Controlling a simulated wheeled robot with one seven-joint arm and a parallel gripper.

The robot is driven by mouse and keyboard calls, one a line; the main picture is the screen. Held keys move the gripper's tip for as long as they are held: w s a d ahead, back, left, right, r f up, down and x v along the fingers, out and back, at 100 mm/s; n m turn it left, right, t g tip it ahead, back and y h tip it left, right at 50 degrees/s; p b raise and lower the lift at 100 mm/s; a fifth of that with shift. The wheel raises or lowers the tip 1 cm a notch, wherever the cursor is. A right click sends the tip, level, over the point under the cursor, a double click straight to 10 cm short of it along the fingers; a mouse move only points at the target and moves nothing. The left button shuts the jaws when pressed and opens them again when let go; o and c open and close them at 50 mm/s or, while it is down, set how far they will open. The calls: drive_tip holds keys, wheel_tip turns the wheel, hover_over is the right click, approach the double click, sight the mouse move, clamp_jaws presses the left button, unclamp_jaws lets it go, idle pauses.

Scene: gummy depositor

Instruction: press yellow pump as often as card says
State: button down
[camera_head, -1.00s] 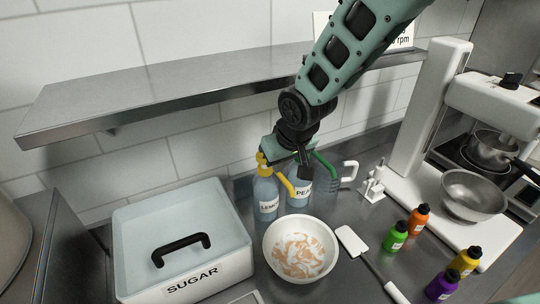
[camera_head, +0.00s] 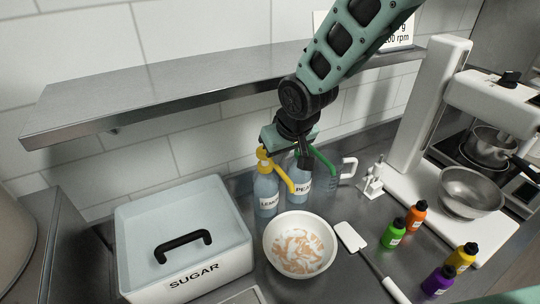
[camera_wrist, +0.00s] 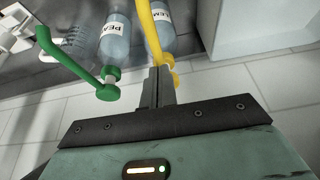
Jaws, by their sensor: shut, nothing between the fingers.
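The yellow pump (camera_head: 264,159) tops a blue bottle labelled LEMON (camera_head: 267,193), which stands upright on the counter; its spout points down to the right toward the bowl. Beside it on the right stands the PEACH bottle (camera_head: 301,191) with a green pump (camera_head: 322,158). My gripper (camera_head: 303,160) is shut and empty, above and between the two bottles. In the wrist view the shut fingers (camera_wrist: 158,88) lie beside the yellow pump (camera_wrist: 169,62); I cannot tell whether they touch it. A card (camera_head: 400,32) on the shelf is mostly hidden by my arm; only "g" and "00 rpm" show.
A white bowl (camera_head: 270,246) with orange and white contents stands in front of the bottles. A SUGAR bin (camera_head: 230,262) is at left, under the steel shelf (camera_head: 150,88). A white spatula (camera_head: 349,237), small coloured bottles (camera_head: 391,236) and a mixer (camera_head: 420,110) are at right.

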drive_tip(key=shift+r, duration=0.1)
drive_tip(key=shift+s+d+r+p, duration=0.25)
drive_tip(key=shift+s+r+p, duration=0.05)
drive_tip(key=shift+s+r, duration=0.35)
drive_tip(key=shift+s+d+r+p, duration=0.25)
drive_tip(key=shift+s+r+p, duration=0.1)
drive_tip(key=shift+s+r, duration=0.3)
drive_tip(key=shift+s+d+r+p, duration=0.25)
drive_tip(key=shift+s+r+p, duration=0.05)
drive_tip(key=shift+s+r, duration=0.3)
drive_tip(key=shift+s+f, duration=0.15)
drive_tip(key=s+d+f+n+g+b, duration=0.1)
drive_tip(key=s+f+b, duration=0.3)
drive_tip(key=s, duration=0.7)
drive_tip(key=s+d+f+n+g+h+b, duration=0.1)
drive_tip(key=s+d+f+n+g+b, duration=0.1)
drive_tip(key=s+b, duration=0.7)
drive_tip(key=s+d+f+g, duration=0.1)
drive_tip(key=s+d+f, duration=0.1)
drive_tip(key=s, duration=0.1)
drive_tip(key=shift+d+f, duration=0.2)
drive_tip(key=shift+d, duration=0.05)
